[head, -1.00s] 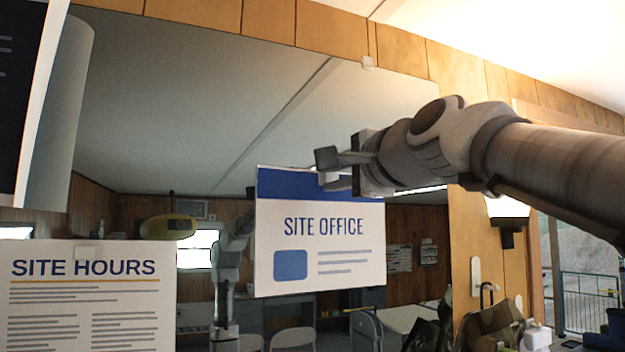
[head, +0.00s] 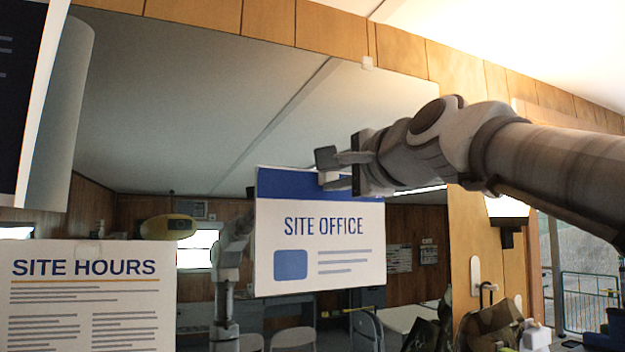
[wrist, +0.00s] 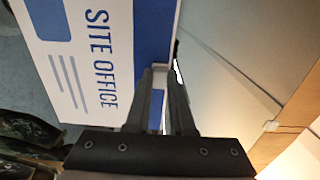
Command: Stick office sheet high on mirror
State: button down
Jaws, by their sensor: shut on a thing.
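The office sheet (head: 320,245) is a white sheet with a blue top band and the words "SITE OFFICE". It hangs upright in front of the large mirror (head: 220,90), which reflects the room. My gripper (head: 335,168) is shut on the sheet's top edge, toward its right side. In the wrist view the sheet (wrist: 95,50) runs up from between the fingers (wrist: 162,90). I cannot tell whether the sheet touches the glass.
A "SITE HOURS" sheet (head: 90,295) is at the lower left. A dark panel with a curled pale sheet (head: 60,110) stands at the far left. A wood-panelled wall (head: 400,50) borders the mirror. Bags (head: 490,325) lie at the lower right.

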dwell(0.5)
jog(key=c, duration=0.7)
grip_release()
jog(key=b+v, duration=0.4)
jog(key=v, duration=1.3)
notch_tip(320, 180, down, 29)
jog(key=w+n+g+h, duration=0.1)
jog(key=n+g+h, duration=0.3)
jog(key=n+g, duration=0.25)
jog(key=s+d+f+n+g+h, duration=0.1)
jog(key=s+f+n+g, duration=0.1)
jog(key=f, duration=0.9)
jog(key=s+d+f+n+g+h+b, duration=0.1)
jog(key=s+f+n, duration=0.4)
jog(key=f, duration=0.6)
jog(key=shift+s+d+f+g+h, duration=0.2)
jog(key=shift+s+d+g+h, duration=0.3)
jog(key=shift+d+g, duration=0.2)
